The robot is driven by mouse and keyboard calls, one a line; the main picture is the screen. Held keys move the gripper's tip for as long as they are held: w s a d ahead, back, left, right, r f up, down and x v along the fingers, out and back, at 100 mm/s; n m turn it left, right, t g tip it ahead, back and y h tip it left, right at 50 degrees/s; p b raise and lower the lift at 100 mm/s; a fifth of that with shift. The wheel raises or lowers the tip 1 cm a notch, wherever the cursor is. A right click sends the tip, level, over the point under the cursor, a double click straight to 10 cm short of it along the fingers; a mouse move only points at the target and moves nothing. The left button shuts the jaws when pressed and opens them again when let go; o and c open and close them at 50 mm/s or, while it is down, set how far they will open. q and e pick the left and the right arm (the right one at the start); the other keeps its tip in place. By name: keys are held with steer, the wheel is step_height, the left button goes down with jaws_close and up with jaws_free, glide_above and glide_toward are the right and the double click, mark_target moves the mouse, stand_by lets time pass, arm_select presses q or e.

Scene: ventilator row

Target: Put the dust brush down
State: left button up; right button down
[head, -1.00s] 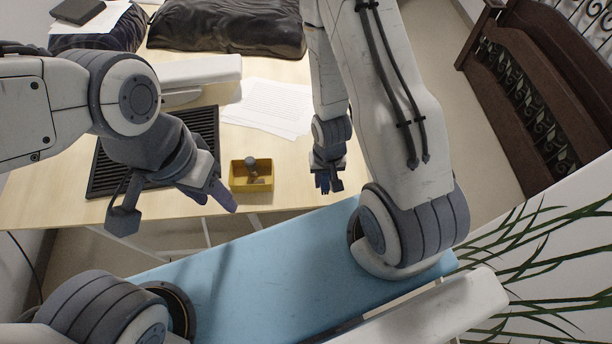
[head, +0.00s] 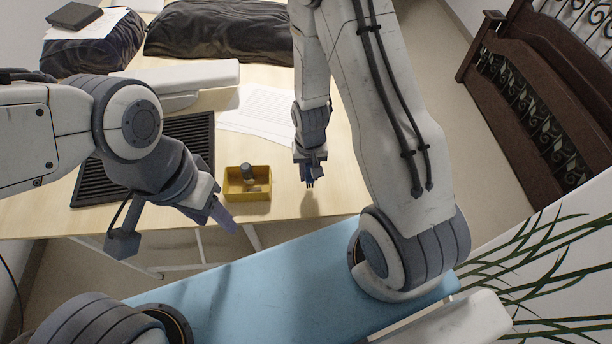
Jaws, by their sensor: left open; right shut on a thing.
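My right gripper (head: 310,166) points down over the table's front part, right of the yellow box. It is shut on a small dark thing, apparently the dust brush (head: 310,183), with thin bristle-like tips pointing down. The gripper hides most of it, and I cannot tell whether the tips touch the table.
The yellow box (head: 235,195) holds a grey knob-like piece. A black slatted grille (head: 95,178) lies to its left. White papers (head: 262,112), a pale flat device (head: 195,75) and dark bundles (head: 225,32) lie behind. The wooden table (head: 345,195) is bare around my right gripper.

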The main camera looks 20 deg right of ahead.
steer(key=shift+w+a+f, duration=0.15)
steer(key=shift+w+f, duration=0.35)
steer(key=shift+w, duration=0.25)
step_height(320, 180, down, 4)
steer(key=b, duration=0.3)
steer(key=shift+f+b, duration=0.2)
steer(key=shift+b, duration=0.2)
steer(key=shift+r, duration=0.15)
steer(key=c, duration=0.7)
jaws_free()
steer(key=shift+o, duration=0.2)
